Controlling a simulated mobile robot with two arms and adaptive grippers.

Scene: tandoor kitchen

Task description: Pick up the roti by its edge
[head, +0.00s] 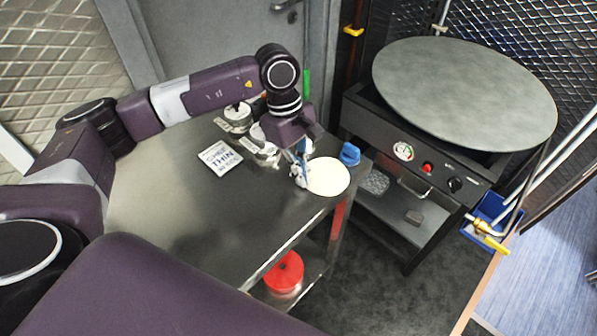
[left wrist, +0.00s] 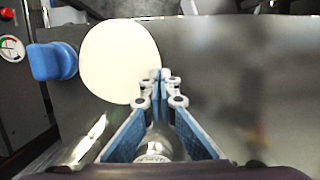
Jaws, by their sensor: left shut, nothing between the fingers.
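The roti (head: 329,177) is a flat, pale cream disc lying on the steel table near its right end. In the left wrist view the roti (left wrist: 118,58) shows at upper left. My left gripper (head: 302,181) is at the roti's left edge in the head view. In the left wrist view its fingertips (left wrist: 160,76) are together with nothing between them, at the roti's lower right edge. I cannot tell whether they touch it. My right gripper is not in view.
A blue object (head: 350,154) stands beside the roti. A white printed card (head: 220,157) and metal containers (head: 238,115) are on the steel table (head: 200,220). A griddle (head: 465,92) stands to the right. A red round item (head: 284,272) sits below.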

